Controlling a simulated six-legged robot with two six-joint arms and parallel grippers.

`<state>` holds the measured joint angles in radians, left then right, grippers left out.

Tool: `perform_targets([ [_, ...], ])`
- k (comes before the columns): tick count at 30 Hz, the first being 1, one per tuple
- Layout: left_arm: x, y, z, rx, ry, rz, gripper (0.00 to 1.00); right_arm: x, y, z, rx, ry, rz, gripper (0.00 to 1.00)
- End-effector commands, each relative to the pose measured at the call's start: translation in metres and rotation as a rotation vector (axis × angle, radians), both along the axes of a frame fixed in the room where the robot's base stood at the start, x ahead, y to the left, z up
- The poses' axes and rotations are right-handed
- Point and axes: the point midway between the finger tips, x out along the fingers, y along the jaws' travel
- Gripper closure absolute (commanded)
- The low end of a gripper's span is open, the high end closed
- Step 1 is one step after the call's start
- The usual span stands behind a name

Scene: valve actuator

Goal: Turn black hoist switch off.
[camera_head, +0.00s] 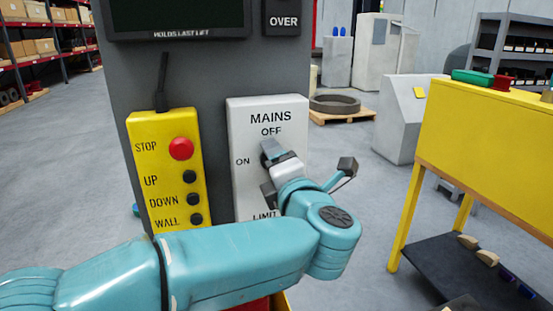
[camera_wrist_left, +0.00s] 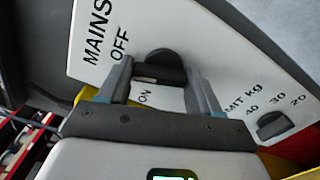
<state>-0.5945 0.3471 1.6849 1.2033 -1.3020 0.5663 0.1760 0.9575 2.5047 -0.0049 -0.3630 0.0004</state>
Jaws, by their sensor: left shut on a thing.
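The black hoist switch (camera_wrist_left: 168,62) is a rotary knob on the white MAINS panel (camera_head: 243,125), with OFF and ON printed beside it. In the left wrist view the knob sits between the two fingers of my left gripper (camera_wrist_left: 161,72), which is shut on it. A short pale mark shows on the knob's near side, toward the ON print; its exact setting is hard to tell. In the head view my left gripper (camera_head: 270,152) reaches the panel below OFF and hides most of the knob. My right gripper is not in view.
A yellow box (camera_head: 170,215) with a red STOP button (camera_head: 181,149) and several black buttons stands left of the panel. A black LIMIT knob (camera_wrist_left: 274,125) is lower on the panel. A yellow bench (camera_head: 490,130) stands at right. Open floor lies between.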

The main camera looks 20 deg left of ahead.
Motion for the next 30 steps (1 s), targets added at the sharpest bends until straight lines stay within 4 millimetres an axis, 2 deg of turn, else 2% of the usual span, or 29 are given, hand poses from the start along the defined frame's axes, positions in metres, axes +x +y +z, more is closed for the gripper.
perform_targets([
  [12,0.001,-0.001,-0.001,0.204,0.141,-0.001,0.67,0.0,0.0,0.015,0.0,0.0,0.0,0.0],
  [30,0.001,-0.002,-0.002,0.254,0.175,-0.001,0.67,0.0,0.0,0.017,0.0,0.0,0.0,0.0],
])
